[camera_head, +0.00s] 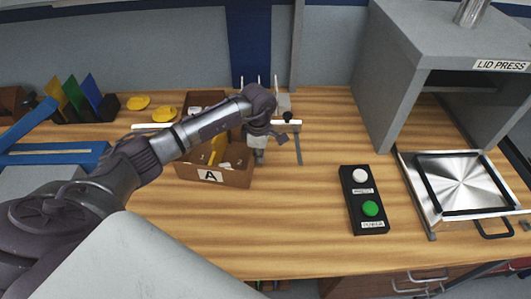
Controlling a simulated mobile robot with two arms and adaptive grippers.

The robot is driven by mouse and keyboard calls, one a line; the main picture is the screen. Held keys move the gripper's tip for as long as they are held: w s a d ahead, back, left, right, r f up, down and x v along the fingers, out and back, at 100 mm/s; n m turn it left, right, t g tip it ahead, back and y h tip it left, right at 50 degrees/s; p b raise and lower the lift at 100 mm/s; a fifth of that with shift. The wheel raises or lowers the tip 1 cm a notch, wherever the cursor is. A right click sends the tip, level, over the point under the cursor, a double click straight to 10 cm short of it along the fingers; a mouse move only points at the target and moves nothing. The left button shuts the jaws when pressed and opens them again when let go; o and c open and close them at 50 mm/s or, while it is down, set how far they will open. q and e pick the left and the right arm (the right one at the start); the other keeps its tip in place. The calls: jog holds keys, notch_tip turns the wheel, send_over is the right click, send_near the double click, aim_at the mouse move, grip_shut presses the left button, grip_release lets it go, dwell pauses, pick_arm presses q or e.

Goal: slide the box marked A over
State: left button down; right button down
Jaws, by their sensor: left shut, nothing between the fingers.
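The brown box marked A (238,179) stands on the wooden table left of centre, its white A label facing me. It holds yellow and white pieces, partly hidden by my left arm. My left gripper (259,158) is shut and empty, pointing down at the box's right end. It overlaps the box's right edge in the picture; I cannot tell whether it touches. My right gripper is not in view.
A second brown box (190,99) is behind box A. A black button panel (362,200) stands to the right, before the grey lid press (400,70) and its metal tray (431,210). Yellow dishes (138,103) lie at back left. Table between box A and the panel is clear.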

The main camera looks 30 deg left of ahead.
pick_arm(q)
jog(key=shift+s+a+f+b, duration=0.1)
jog(key=shift+s+a+b, duration=0.15)
jog(key=shift+a, duration=0.35)
jog(key=shift+s+a+b, duration=0.1)
jog(key=shift+a+b, duration=0.25)
jog(key=shift+a, duration=0.2)
jog(key=shift+s+a, duration=0.1)
jog(key=shift+a, duration=0.05)
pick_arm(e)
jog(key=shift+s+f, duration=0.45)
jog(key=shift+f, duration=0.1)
